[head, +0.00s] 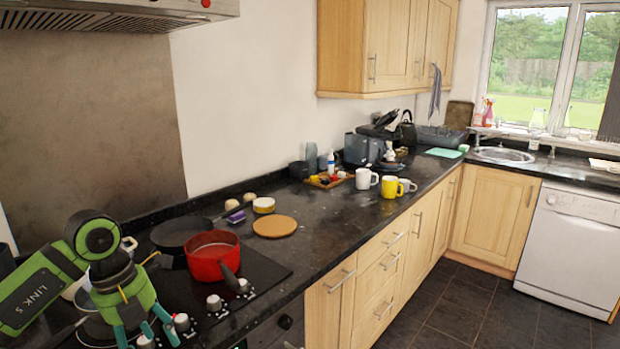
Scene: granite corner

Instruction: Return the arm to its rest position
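My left arm, green and black, comes in from the left edge and bends down over the hob. Its gripper (146,334) points down at the lower left, near the hob's front knobs. Its teal fingertips are spread apart, with nothing seen between them. The lower edge of the picture is close to the fingertips. My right arm and gripper are not in view.
A red saucepan (212,254) and a dark frying pan (179,233) stand on the hob, right of my gripper. Steel pans (97,325) are partly hidden by my arm. A round cork mat (274,226), yellow mug (391,187) and white mug (364,179) stand farther along the counter.

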